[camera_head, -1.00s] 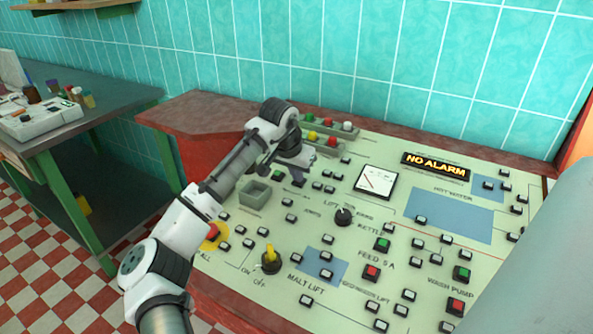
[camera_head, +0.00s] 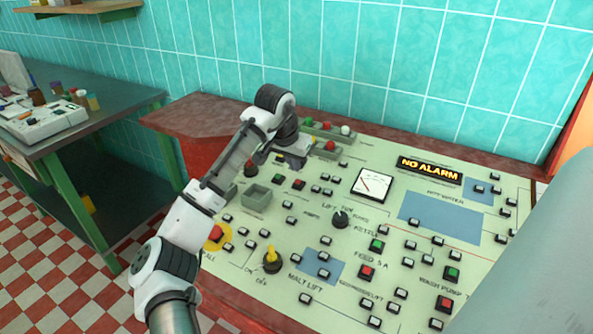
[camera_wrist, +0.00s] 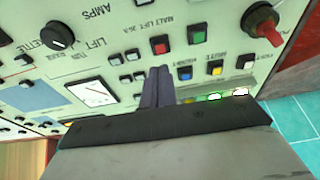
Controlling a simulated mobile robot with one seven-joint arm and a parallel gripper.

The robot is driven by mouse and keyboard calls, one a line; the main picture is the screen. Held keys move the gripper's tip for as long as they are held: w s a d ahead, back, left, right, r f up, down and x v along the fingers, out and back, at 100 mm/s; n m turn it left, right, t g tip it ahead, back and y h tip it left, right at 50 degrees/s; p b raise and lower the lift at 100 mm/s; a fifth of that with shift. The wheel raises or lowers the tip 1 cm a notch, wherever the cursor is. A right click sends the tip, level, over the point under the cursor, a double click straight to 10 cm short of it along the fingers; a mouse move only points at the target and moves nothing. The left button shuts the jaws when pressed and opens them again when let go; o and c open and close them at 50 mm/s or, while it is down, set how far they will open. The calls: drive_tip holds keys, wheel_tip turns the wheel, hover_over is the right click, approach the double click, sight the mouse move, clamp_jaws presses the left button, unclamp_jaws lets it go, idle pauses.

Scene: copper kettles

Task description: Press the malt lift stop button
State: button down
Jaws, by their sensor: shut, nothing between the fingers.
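In the wrist view a square red button (camera_wrist: 160,44) sits beside a square green button (camera_wrist: 197,33), next to lettering reading MALT LIFT 26 A. In the head view the same red button (camera_head: 298,184) and green button (camera_head: 278,177) show just in front of my gripper. My gripper (camera_wrist: 158,69) is shut and empty. Its fingertips appear just below the red button in the wrist view, apart from it in the picture; their height above the panel is hard to tell. In the head view the fingers are mostly hidden by the wrist.
The sloping panel (camera_head: 225,276) is crowded with small buttons. Blue and yellow buttons (camera_wrist: 216,68) lie near my fingers.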

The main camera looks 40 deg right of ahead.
drive_tip(key=w+b+v, duration=0.1)
drive_tip(key=v, duration=0.6)
drive_tip(key=shift+s, duration=0.35)
drive_tip(key=shift+r, duration=0.15)
idle(0.8)
